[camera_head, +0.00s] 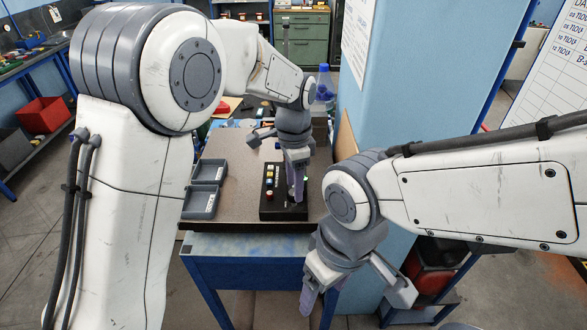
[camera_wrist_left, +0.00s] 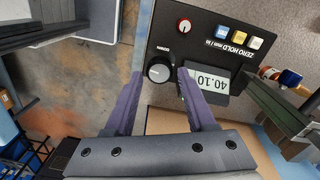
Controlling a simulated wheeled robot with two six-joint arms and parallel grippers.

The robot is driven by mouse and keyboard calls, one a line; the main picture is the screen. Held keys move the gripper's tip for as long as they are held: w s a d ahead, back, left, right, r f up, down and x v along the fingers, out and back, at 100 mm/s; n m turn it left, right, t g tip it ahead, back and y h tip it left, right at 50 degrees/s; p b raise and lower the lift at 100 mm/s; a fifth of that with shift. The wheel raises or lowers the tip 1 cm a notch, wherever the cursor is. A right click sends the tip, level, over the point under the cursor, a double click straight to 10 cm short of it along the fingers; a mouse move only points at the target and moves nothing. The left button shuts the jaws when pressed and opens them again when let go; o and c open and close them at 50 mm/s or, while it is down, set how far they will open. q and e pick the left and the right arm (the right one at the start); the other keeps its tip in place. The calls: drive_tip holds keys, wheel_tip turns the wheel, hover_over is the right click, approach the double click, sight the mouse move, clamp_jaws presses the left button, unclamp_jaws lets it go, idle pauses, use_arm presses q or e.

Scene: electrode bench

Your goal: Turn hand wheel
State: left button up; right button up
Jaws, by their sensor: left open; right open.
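A black control panel (camera_head: 284,213) lies on the brown bench top. In the left wrist view, the panel (camera_wrist_left: 192,48) carries a round black knob (camera_wrist_left: 158,70) with a light top, the only wheel-like part. My left gripper (camera_head: 297,196) is above the panel's right part, pointing down. Its open purple fingers (camera_wrist_left: 161,80) appear on both sides of the knob in the left wrist view; I cannot tell whether they touch it. In the head view the gripper hides the knob. My right gripper (camera_head: 357,296) is open and empty, in front of the bench.
Grey trays (camera_head: 200,203) stand left of the panel. A blue pillar (camera_head: 400,90) stands right of the bench.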

use_arm(q)
wheel_tip(320, 180, up, 9)
drive_tip(key=b, duration=0.1)
use_arm(e)
drive_tip(key=shift+f, duration=0.9)
use_arm(q)
drive_tip(key=s+a+f+n+b, duration=0.1)
drive_tip(key=s+f, duration=0.3)
drive_tip(key=s, duration=0.4)
drive_tip(key=s+a+f+n+b, duration=0.1)
drive_tip(key=s+a+f+n, duration=0.1)
drive_tip(key=s, duration=0.7)
drive_tip(key=s+a+f+n+h+b, duration=0.1)
drive_tip(key=s+f+n, duration=0.3)
drive_tip(key=s, duration=0.5)
drive_tip(key=shift+a+f+b, duration=0.5)
drive_tip(key=shift+f+b, duration=0.1)
drive_tip(key=shift+f, duration=0.35)
use_arm(e)
wheel_tip(320, 180, down, 4)
drive_tip(key=shift+r, duration=0.1)
use_arm(q)
drive_tip(key=shift+c, duration=0.3)
use_arm(e)
drive_tip(key=shift+c, duration=0.3)
